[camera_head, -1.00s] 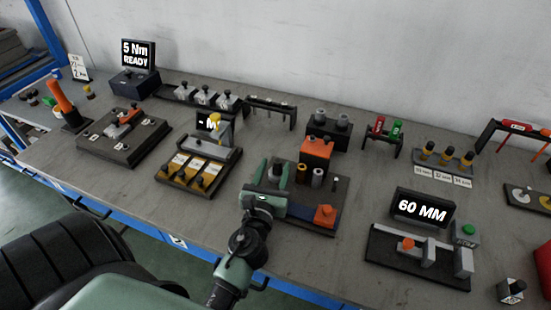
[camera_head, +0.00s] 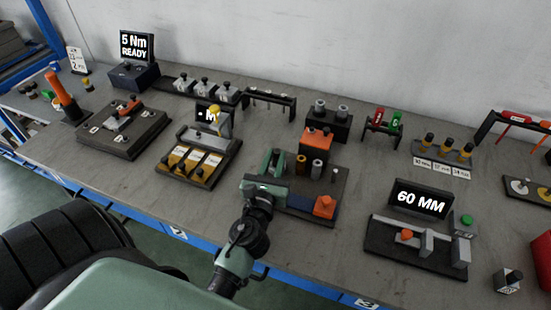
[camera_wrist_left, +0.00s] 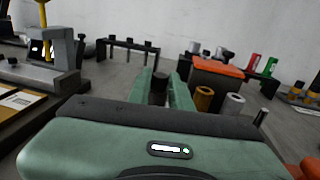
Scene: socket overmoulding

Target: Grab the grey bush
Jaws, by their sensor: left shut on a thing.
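My left gripper (camera_head: 271,165) is over the left part of a dark fixture plate (camera_head: 335,185). Its two green fingers, also in the left wrist view (camera_wrist_left: 166,92), are shut on a dark grey bush (camera_wrist_left: 160,88), a short cylinder. To its right stand a brown bush (camera_head: 301,164), also in the left wrist view (camera_wrist_left: 204,98), and a lighter grey bush (camera_head: 317,168), also in the left wrist view (camera_wrist_left: 236,105). The fingers do not touch these two. The lower end of the held bush is hidden behind the gripper body. My right gripper is not in view.
An orange-topped block (camera_head: 317,140) stands just behind the bushes. An orange piece (camera_head: 325,207) sits at the plate's front right. A thin pin (camera_head: 335,174) stands right of the bushes. A yellow-slotted station (camera_head: 195,165) is left; a 60 MM gauge (camera_head: 420,203) is right.

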